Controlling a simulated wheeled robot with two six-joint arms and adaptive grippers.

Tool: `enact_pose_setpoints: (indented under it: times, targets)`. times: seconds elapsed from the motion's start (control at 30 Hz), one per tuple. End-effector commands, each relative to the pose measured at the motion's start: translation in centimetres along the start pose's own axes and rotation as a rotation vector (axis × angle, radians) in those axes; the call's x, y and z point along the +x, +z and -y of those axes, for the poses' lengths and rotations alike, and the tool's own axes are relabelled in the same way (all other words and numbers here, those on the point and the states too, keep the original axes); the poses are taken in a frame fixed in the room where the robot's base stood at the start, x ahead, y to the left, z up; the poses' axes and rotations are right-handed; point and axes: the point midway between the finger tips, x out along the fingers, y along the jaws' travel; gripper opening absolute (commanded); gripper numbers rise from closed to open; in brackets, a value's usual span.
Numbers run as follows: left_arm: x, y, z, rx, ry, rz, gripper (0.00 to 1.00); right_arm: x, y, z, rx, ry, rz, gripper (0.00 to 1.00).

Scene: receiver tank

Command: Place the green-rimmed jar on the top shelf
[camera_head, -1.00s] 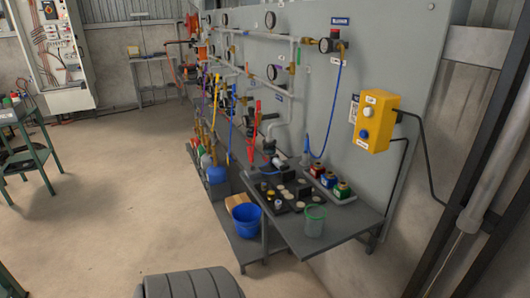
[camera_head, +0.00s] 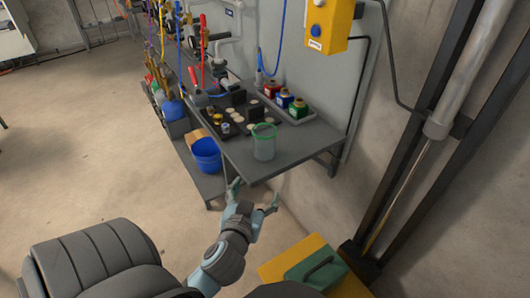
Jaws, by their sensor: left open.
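The green-rimmed jar (camera_head: 264,146) is clear and stands upright near the front edge of the grey shelf (camera_head: 287,157), which looks like the top one, above a lower shelf (camera_head: 183,160). My left gripper (camera_head: 253,194) is open and empty, with its fingers spread. In the picture it is just below the shelf's front edge and below the jar, apart from it. My right gripper is not in view.
A black tray (camera_head: 213,137) with several small parts lies left of the jar. Red, blue and green bottles (camera_head: 283,100) stand in a tray behind it. A blue bucket (camera_head: 206,156) sits on the lower shelf. A yellow button box (camera_head: 329,24) hangs on the panel.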

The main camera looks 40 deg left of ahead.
Motion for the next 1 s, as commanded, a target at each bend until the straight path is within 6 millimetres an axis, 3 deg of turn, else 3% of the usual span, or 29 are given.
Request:
enact_pose_setpoints:
  times: [0.03,0.1,0.2,0.4,0.67,1.0]
  targets:
    - [-0.7,-2.8,0.6,-0.047,-0.016,-0.098,0.76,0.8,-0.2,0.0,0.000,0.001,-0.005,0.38]
    - [-1.8,-6.4,1.2,-0.097,-0.030,-0.210,0.76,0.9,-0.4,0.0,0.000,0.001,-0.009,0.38]
    - [-2.1,-8.7,1.6,-0.132,-0.034,-0.286,0.76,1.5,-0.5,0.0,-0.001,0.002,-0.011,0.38]
    - [2.0,-9.9,1.7,-0.130,-0.032,-0.300,0.76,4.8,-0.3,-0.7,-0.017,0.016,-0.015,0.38]
    - [6.1,-11.5,2.0,-0.132,-0.031,-0.290,0.76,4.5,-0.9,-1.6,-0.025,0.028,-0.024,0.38]
    - [11.3,-12.2,2.4,-0.131,-0.031,-0.288,0.76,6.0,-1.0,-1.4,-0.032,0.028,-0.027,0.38]
